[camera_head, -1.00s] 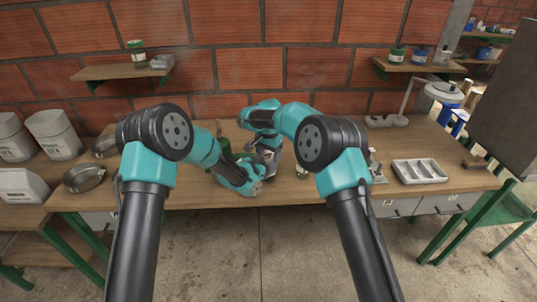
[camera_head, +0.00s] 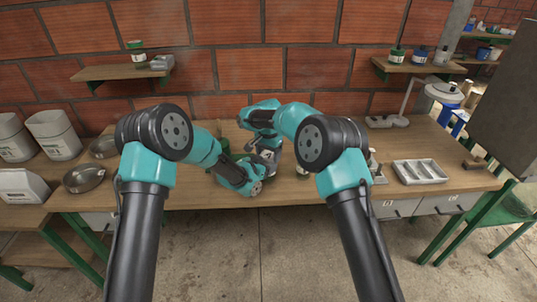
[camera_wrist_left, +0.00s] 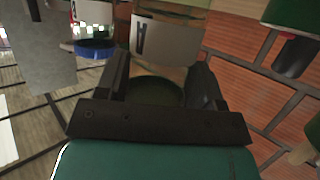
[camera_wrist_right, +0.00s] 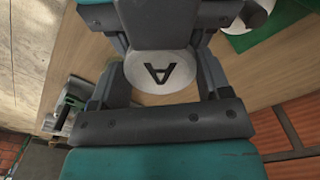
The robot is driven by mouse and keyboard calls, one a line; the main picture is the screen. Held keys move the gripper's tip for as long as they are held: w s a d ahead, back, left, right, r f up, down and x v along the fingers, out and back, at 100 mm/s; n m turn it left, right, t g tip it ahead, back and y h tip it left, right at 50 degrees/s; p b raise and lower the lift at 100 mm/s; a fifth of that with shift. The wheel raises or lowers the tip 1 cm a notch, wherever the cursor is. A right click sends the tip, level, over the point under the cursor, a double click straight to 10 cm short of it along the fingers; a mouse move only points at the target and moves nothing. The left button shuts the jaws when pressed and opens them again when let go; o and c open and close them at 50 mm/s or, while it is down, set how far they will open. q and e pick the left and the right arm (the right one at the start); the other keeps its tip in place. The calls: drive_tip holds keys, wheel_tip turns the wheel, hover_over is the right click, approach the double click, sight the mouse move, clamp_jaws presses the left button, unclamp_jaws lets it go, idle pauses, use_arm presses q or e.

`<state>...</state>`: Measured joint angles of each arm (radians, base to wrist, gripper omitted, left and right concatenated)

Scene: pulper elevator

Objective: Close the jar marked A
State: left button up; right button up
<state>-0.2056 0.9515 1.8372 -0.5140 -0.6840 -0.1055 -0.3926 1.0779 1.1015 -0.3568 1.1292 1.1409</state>
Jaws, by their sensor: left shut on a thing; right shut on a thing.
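The jar marked A (camera_wrist_left: 165,40) shows in the left wrist view as a clear jar with a white label. It appears upside down there, with something dark green between my left gripper's (camera_wrist_left: 158,88) fingers at its upper end. My left gripper is shut on the jar. In the right wrist view, the lid (camera_wrist_right: 158,76) shows a round white face with a black A, between the fingers of my right gripper (camera_wrist_right: 158,90), which is shut on it. Part of the lid is hidden by the left gripper. In the head view my arms mostly hide both. How tightly the lid sits cannot be seen.
A jar with a blue lid (camera_wrist_left: 95,48) shows in the left wrist view. A light tray (camera_head: 420,171) lies right on the wooden table (camera_head: 320,190); metal bowls (camera_head: 84,178) stand left. Wall shelves (camera_head: 122,71) hold jars. The table's front edge is close to the left gripper.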

use_arm(q)
drive_tip(key=shift+w+d+r, duration=0.15)
drive_tip(key=shift+d+r, duration=0.1)
drive_tip(key=shift+r, duration=0.25)
use_arm(e)
drive_tip(key=shift+s+a+f, duration=0.25)
drive_tip(key=shift+a+f, duration=0.1)
drive_tip(key=shift+f, duration=0.35)
drive_tip(key=shift+w+d+f, duration=0.1)
drive_tip(key=shift+f, duration=0.05)
drive_tip(key=o, duration=0.6)
use_arm(q)
drive_tip(key=shift+f, duration=0.1)
use_arm(e)
drive_tip(key=shift+r, duration=1.6)
use_arm(q)
drive_tip(key=shift+a+f, duration=0.1)
drive_tip(key=shift+f, duration=0.15)
use_arm(e)
drive_tip(key=shift+r, duration=0.65)
drive_tip(key=shift+c, duration=0.3)
drive_tip(key=shift+w+d, duration=0.1)
drive_tip(key=c, duration=1.1)
